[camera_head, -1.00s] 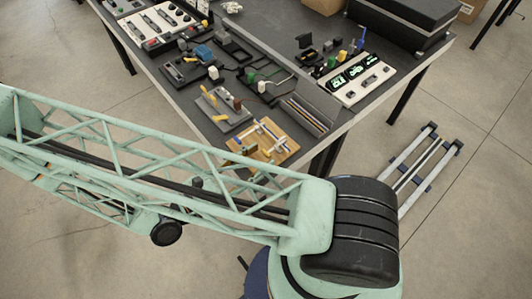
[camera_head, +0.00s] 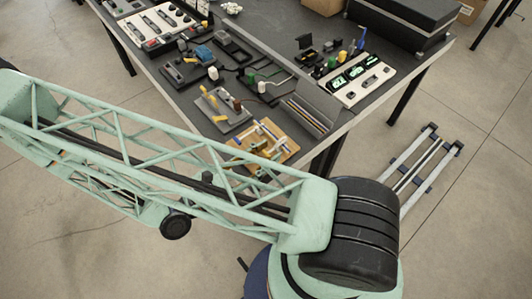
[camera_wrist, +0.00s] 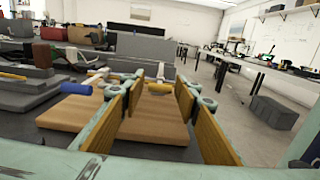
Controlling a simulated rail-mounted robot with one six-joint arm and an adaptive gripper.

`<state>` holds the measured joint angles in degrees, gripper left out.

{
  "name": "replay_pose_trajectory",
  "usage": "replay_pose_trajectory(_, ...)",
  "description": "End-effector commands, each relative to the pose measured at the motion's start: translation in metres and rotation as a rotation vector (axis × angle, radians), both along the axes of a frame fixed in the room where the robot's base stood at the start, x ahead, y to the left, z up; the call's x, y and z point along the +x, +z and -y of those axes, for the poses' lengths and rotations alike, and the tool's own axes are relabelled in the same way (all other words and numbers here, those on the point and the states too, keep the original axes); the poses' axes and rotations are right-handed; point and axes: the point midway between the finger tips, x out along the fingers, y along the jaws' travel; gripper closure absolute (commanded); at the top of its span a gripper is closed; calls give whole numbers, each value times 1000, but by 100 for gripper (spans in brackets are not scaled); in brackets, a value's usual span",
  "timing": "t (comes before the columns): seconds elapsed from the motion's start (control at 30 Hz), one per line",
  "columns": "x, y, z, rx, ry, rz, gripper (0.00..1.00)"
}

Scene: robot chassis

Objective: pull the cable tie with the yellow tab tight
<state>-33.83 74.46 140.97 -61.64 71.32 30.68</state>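The wooden board (camera_head: 284,152) with white ties and coloured tabs lies at the near corner of the table; my arm's truss partly covers it. In the wrist view, the board (camera_wrist: 155,130) fills the middle below my gripper (camera_wrist: 160,84). My gripper is open, its two fingers with yellow-brown pads spread apart. A small yellow tab (camera_wrist: 159,88) shows in the gap between the fingertips, beyond or between them; I cannot tell if it is touched. A blue tab (camera_wrist: 76,88) lies left of the left finger. The ties' loops are too small to make out.
A grey fixture with a yellow handle (camera_head: 211,105) stands left of the board. A ribbed grey panel (camera_head: 308,113) and a white panel with green displays (camera_head: 358,78) stand to its right. The table's near edge is close to the board.

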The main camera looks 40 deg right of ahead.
Motion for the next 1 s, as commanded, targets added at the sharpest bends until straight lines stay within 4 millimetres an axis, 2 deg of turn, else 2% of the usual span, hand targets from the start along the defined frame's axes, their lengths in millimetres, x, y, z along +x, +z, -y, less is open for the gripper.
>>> replay_pose_trajectory(0.03, 0, 0, 0, 0, 0, 0, 75)
replay_pose_trajectory(0.23, 0, 0, 0, 0, 0, 0, 94)
replay_pose_trajectory(0.47, 1, 0, -3, 0, 1, 0, 94)
replay_pose_trajectory(1.0, 0, 1, -43, -1, 2, 0, 94)
